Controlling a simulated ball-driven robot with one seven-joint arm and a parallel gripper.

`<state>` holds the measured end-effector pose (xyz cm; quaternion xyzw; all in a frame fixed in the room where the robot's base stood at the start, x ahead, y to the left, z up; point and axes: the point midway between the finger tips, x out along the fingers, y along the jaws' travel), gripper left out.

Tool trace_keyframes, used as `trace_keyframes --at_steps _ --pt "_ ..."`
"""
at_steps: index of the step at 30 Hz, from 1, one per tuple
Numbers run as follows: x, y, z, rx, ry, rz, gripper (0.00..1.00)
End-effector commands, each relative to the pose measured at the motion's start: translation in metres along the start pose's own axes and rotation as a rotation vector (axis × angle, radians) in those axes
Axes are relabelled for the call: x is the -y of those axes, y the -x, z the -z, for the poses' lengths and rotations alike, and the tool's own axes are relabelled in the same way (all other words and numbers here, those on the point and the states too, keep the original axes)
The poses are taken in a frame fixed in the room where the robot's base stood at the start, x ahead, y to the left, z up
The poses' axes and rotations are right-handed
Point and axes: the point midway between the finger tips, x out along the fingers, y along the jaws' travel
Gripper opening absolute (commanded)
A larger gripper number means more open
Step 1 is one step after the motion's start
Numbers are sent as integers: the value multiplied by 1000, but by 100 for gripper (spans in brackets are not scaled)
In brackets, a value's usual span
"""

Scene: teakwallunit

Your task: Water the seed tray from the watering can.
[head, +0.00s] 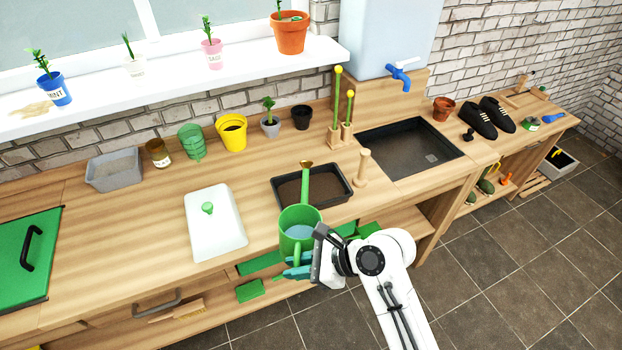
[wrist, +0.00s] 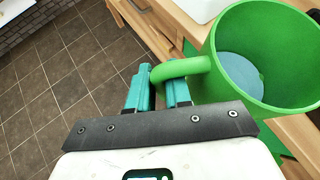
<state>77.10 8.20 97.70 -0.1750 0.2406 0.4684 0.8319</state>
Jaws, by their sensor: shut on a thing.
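The green watering can (head: 297,228) is in front of the bench edge, with bluish water showing inside its open top. Its long spout points toward the back and its brown rose (head: 306,165) is above the seed tray. The seed tray (head: 349,191) is black, filled with dark soil, and sits on the bench. My gripper (head: 298,266) is shut on the can's handle. In the wrist view the teal fingers of my gripper (wrist: 160,88) stand on either side of the green handle, beside the can (wrist: 268,55). The can looks about upright. No water stream shows.
A white tray (head: 230,240) with a green knob lies left of the can. A wooden peg (head: 362,168) stands right of the seed tray, near a dark sink (head: 444,160). Several pots line the back.

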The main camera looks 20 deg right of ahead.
Motion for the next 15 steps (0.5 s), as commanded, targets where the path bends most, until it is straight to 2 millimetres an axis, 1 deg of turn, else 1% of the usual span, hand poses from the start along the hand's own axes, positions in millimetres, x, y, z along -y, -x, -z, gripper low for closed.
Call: trace_keyframes --at_steps 5,15 --pt "1 2 -3 3 2 1 0" --pt "3 19 -29 3 15 10 0"
